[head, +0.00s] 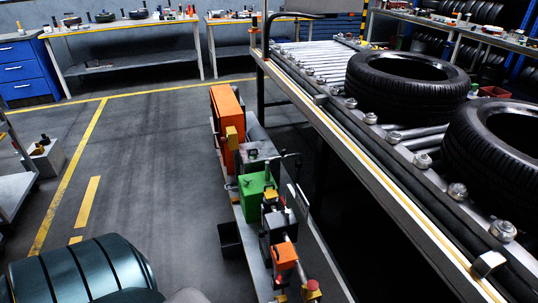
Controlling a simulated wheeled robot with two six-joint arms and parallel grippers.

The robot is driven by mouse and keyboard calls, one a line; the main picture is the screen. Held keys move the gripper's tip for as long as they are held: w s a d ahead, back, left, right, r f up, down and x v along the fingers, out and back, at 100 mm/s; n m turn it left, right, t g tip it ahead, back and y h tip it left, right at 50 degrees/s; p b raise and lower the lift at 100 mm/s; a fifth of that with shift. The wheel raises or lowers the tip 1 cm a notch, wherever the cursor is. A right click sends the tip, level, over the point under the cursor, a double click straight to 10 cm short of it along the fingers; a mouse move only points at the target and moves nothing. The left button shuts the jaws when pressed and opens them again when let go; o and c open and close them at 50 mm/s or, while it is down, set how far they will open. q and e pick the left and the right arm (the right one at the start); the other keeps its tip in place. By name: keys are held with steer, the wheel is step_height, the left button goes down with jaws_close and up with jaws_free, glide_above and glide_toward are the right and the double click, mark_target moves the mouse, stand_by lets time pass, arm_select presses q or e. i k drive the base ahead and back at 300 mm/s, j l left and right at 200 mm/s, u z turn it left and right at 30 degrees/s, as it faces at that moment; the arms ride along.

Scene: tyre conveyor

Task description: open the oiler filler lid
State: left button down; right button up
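A row of small machine units stands on a narrow grey shelf (239,214) alongside the conveyor. A green box (254,203) with a dark upright part on its top sits mid-row. I cannot tell for sure which unit is the oiler, and no filler lid can be made out at this size. A tall orange box (225,108) stands at the far end of the row. A smaller orange unit (285,257) is at the near end, by a red knob (312,290). Neither of my grippers shows in the head view.
The roller conveyor (345,148) runs along the right, carrying two black tyres (408,90) (497,142). A dark open bin (230,240) hangs at the shelf's left side. Benches (135,26) stand at the back.

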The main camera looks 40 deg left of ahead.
mark_target(271, 193)
steer(key=k+j, duration=0.35)
steer(key=j, duration=0.15)
steer(key=k+j, duration=0.35)
steer(key=j, duration=0.2)
steer(key=k+j, duration=0.35)
steer(key=j, duration=0.15)
steer(key=k+j, duration=0.35)
steer(key=j, duration=0.15)
steer(key=k+j, duration=0.35)
steer(key=j, duration=0.2)
steer(key=k+j, duration=0.4)
steer(key=i+j+z, duration=0.3)
steer(key=i+j, duration=0.3)
steer(key=i, duration=0.2)
steer(key=i+j+z, duration=0.25)
steer(key=i+j, duration=0.45)
